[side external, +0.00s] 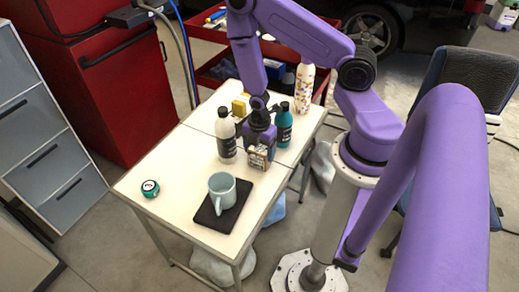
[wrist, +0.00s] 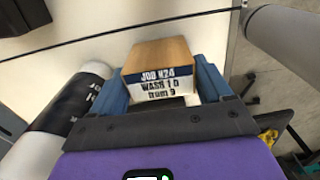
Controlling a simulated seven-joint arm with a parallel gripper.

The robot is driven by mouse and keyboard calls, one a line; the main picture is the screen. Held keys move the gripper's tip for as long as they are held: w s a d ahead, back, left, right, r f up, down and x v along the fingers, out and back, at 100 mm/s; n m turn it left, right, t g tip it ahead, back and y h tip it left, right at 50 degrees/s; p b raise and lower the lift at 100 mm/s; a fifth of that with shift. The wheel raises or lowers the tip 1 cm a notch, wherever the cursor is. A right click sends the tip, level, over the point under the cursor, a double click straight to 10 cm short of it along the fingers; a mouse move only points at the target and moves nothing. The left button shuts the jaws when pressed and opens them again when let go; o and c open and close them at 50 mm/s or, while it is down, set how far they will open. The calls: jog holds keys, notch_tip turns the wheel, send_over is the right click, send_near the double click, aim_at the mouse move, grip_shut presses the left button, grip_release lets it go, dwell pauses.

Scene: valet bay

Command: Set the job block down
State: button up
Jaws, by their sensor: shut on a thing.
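The job block (side external: 259,158) is a small block with a light wood-coloured top and a printed label. In the wrist view the job block (wrist: 158,68) sits between the two blue fingers of my gripper (wrist: 162,82), which is shut on it. In the side view my gripper (side external: 260,146) points down at the table (side external: 165,165), between the bottles and behind the mug. The block is at or just above the tabletop; I cannot tell whether it touches.
A pale mug (side external: 222,188) stands on a dark mat (side external: 230,217) in front. A green tin (side external: 150,188) lies left. A speckled bottle (side external: 304,88) and yellow item (side external: 239,106) stand behind.

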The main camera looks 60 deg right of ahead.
aim_at(259, 149)
jog(key=shift+f, duration=0.15)
jog(key=o, duration=1)
jog(key=shift+o, duration=0.2)
jog(key=s+a+r+m, duration=0.1)
jog(key=a+r, duration=0.2)
jog(key=r, duration=0.6)
jog(key=a+r, duration=0.2)
jog(key=r, duration=0.6)
jog(key=s+a+r+m, duration=0.2)
jog(key=s+a+r, duration=0.1)
jog(key=s+r, duration=0.3)
jog(key=s+a+r+m, duration=0.2)
jog(key=s+a+r, duration=0.1)
jog(key=s+r, duration=0.3)
jog(key=shift+s+a+r, duration=0.3)
jog(key=shift+s+a, duration=0.1)
jog(key=shift+s, duration=0.45)
